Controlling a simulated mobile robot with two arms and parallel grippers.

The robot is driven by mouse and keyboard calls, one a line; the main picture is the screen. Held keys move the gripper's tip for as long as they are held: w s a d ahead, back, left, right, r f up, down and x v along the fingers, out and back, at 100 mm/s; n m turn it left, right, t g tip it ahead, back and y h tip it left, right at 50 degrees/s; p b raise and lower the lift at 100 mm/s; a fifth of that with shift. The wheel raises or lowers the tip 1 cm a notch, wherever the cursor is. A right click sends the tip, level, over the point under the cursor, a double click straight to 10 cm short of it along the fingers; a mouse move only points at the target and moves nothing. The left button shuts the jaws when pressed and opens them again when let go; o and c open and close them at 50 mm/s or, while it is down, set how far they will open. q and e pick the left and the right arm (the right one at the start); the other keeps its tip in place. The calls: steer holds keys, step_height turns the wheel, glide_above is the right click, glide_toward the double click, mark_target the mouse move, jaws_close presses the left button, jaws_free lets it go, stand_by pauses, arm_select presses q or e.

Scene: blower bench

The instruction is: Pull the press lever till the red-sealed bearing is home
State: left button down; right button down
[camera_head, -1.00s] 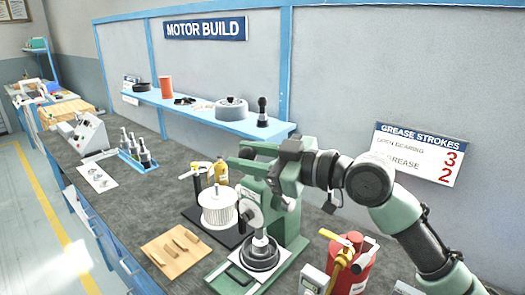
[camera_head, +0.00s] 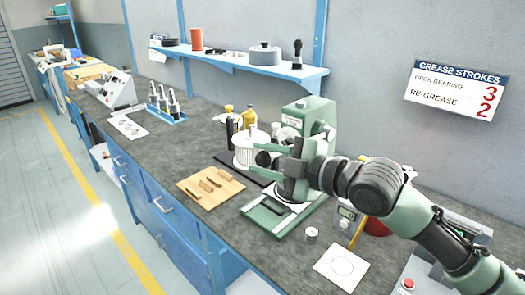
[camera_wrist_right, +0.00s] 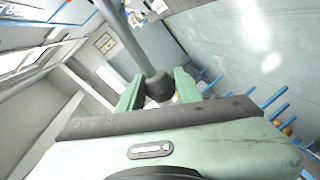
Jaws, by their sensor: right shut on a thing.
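The green press (camera_head: 320,118) stands on the bench, its base plate (camera_head: 262,222) showing in front. My right gripper (camera_head: 268,156) is in front of the press, low over its work area. In the right wrist view its green fingers (camera_wrist_right: 159,88) are shut on the black knob (camera_wrist_right: 159,86) of the press lever, whose grey rod (camera_wrist_right: 128,38) runs up and left. In the head view the gripper and wrist cover the lever, the ram and most of the part on the press. The red-sealed bearing cannot be made out. My left gripper is not in view.
A white ribbed cylinder (camera_head: 248,150) and bottles stand left of the press. A wooden board (camera_head: 211,196) with small tools lies in front left. A small metal cylinder (camera_head: 311,234) and a paper with a circle (camera_head: 341,268) lie at the front right. A blue shelf (camera_head: 240,62) runs behind.

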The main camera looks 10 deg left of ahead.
steer(key=shift+s+f, duration=0.1)
steer(key=shift+f, duration=0.9)
steer(key=c, duration=1)
jaws_free()
